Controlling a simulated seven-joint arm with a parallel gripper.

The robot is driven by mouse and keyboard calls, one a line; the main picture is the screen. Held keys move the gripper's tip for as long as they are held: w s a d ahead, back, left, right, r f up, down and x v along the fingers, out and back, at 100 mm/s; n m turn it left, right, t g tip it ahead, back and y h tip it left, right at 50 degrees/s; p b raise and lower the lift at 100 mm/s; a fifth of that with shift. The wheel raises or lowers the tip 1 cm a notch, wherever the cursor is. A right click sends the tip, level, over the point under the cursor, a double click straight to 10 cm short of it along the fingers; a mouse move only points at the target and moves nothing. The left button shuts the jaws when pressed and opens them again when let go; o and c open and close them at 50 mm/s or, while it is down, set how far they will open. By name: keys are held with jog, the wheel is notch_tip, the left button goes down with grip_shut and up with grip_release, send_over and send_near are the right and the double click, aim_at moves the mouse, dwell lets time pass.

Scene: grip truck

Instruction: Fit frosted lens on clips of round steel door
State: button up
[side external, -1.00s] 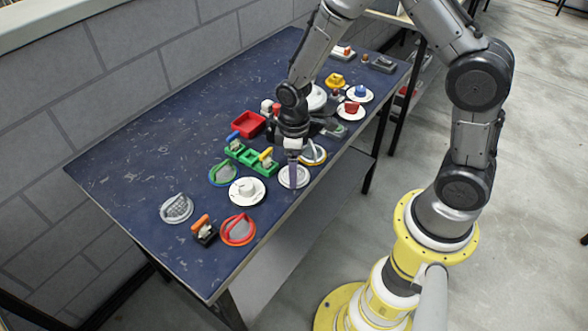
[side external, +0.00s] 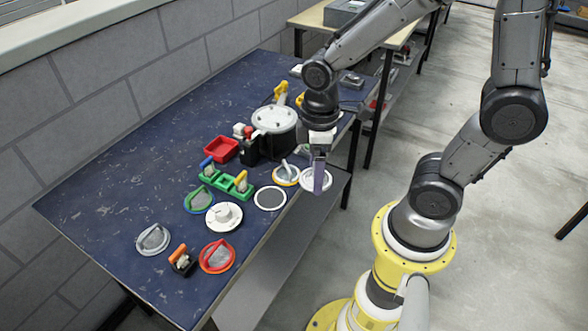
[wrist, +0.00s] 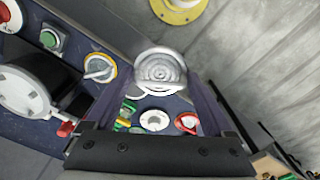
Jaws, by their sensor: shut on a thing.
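My gripper (side external: 319,180) is shut on the frosted lens (side external: 310,184), a pale round disc held beside the table's near edge, apart from the tabletop. In the wrist view the lens (wrist: 159,70) shows concentric rings between the two fingers of my gripper (wrist: 160,100). A dark drum with a round grey top (side external: 274,119) stands on the table left of my gripper; it also shows in the wrist view (wrist: 20,88). I cannot tell whether this top is the steel door, and no clips can be made out.
A dark disc with a white rim (side external: 270,198) and a yellow-rimmed disc (side external: 286,175) lie near the lens. A white dish (side external: 224,216), a red-rimmed disc (side external: 217,256), a green holder (side external: 228,180) and a red tray (side external: 222,149) are farther left.

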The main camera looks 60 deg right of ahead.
jog(key=shift+s+r, duration=0.25)
jog(key=shift+s, duration=0.35)
jog(key=shift+s+r, duration=0.25)
jog(key=shift+s, duration=0.3)
jog(key=w+d+r+n, duration=0.1)
jog(key=w+r+n, duration=0.1)
jog(key=w+r, duration=0.45)
jog(key=m, duration=0.3)
send_over(275, 117)
notch_tip(275, 117, down, 4)
jog(key=shift+f, duration=2.2)
jog(key=shift+f+n, duration=0.3)
jog(key=shift+f, duration=0.65)
jog(key=o, duration=1.1)
jog(key=shift+c, duration=0.2)
jog(key=shift+o, duration=0.2)
jog(key=shift+a+f, duration=0.1)
